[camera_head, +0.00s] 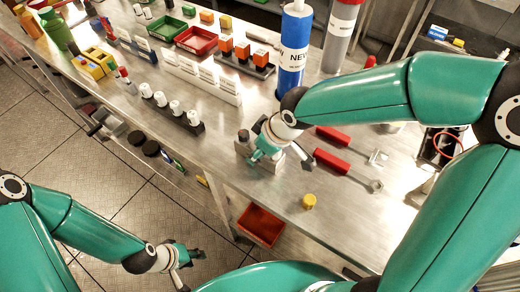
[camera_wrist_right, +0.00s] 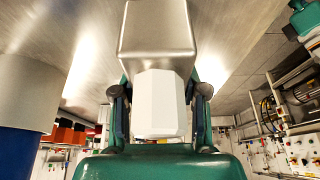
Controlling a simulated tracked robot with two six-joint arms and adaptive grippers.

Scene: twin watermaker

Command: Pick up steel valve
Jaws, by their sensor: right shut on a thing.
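The steel valve shows in the right wrist view as a brushed-metal block (camera_wrist_right: 160,35) with a white faceted part (camera_wrist_right: 160,103) below it in the picture. My right gripper (camera_wrist_right: 160,110) is shut on the white part, one finger on each side. In the head view my right gripper (camera_head: 277,150) is low over the steel table, near its front edge, and hides much of the valve. I cannot tell whether the valve touches the table. My left gripper (camera_head: 188,266) is empty over the floor, away from the table, with its fingers apart.
A rack of white-capped parts (camera_head: 172,107) is at left. A red bin (camera_head: 260,225) sits below the table edge.

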